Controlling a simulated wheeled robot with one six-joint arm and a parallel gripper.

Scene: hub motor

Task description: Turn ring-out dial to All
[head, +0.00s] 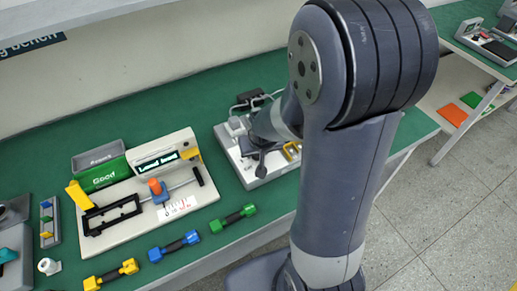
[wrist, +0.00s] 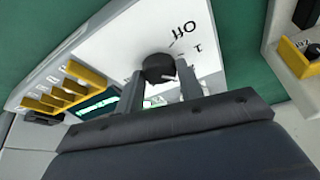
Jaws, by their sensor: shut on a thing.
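The ring-out dial (wrist: 157,66) is a round black knob on a white panel (wrist: 110,50) in the wrist view. My gripper (wrist: 160,80) is shut on the dial, one finger on each side. The printed label Off shows above and right of it, and a 1 to its right. Other labels, including any All mark, are hidden or unreadable, and I cannot tell the dial's setting. In the head view the white tester (head: 262,176) stands on the green bench, and my arm covers much of it.
Yellow slotted holders (wrist: 60,92) and a screen with green text (wrist: 97,104) sit on the panel's left side in the wrist view. In the head view, a load-test fixture (head: 165,158), a green Good bin (head: 103,174) and colored dumbbell-shaped tools (head: 233,218) lie to the left.

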